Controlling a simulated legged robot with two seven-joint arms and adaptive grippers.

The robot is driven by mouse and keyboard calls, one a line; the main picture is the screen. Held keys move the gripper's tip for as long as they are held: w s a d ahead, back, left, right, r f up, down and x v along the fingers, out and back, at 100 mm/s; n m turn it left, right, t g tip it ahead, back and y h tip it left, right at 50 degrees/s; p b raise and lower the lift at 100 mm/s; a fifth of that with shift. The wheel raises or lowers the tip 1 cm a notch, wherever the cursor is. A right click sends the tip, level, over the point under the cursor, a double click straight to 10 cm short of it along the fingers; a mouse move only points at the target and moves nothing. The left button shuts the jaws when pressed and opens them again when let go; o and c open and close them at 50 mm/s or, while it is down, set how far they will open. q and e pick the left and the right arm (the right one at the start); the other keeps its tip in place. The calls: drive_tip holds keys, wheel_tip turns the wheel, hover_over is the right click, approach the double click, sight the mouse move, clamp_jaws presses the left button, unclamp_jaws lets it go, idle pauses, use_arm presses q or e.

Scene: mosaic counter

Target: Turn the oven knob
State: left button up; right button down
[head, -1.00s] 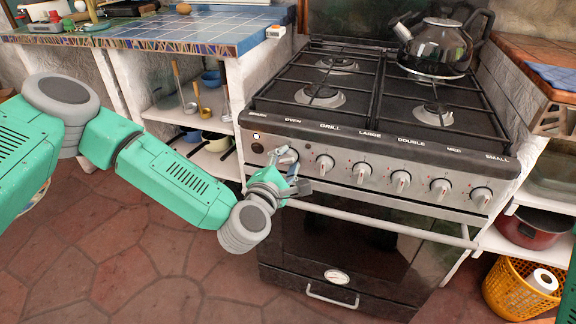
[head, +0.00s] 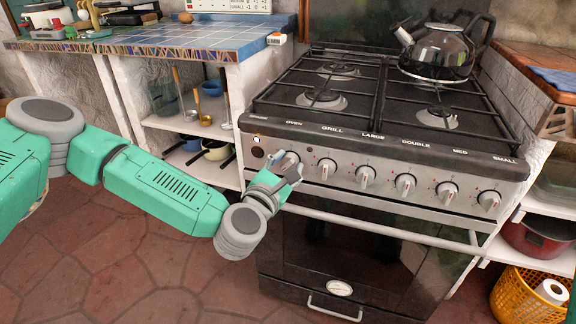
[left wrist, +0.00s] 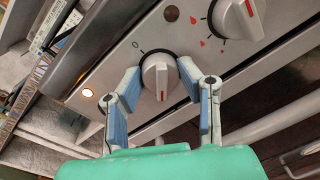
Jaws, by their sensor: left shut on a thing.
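The oven knob (left wrist: 156,75) is the leftmost knob on the stove's front panel, under the OVEN label. In the left wrist view it is round, with a pale grip bar and a red mark at the bar's lower end. A "0" is printed on the panel to its upper left. My left gripper (left wrist: 159,83) is shut on this knob, one blue-padded finger on each side. In the head view my left gripper (head: 287,172) covers part of the knob (head: 290,158). My right gripper is not in view.
More knobs (head: 327,168) line the panel to the right. The oven door handle (head: 385,230) runs just below the gripper. A small light (left wrist: 88,92) glows left of the knob. A kettle (head: 438,50) stands on the hob. A yellow basket (head: 515,290) is at lower right.

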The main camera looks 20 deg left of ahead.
use_arm(q)
drive_tip(key=shift+s+f, duration=0.1)
drive_tip(key=shift+f, duration=0.35)
drive_tip(key=o, duration=1.1)
drive_tip(key=shift+o, duration=0.2)
drive_tip(key=shift+a+r, duration=0.1)
drive_tip(key=shift+r, duration=0.1)
drive_tip(key=s+a, duration=0.1)
drive_tip(key=s, duration=1)
drive_tip(key=shift+s+r, duration=0.15)
drive_tip(key=shift+s, duration=0.25)
drive_tip(key=shift+a, duration=0.1)
clamp_jaws()
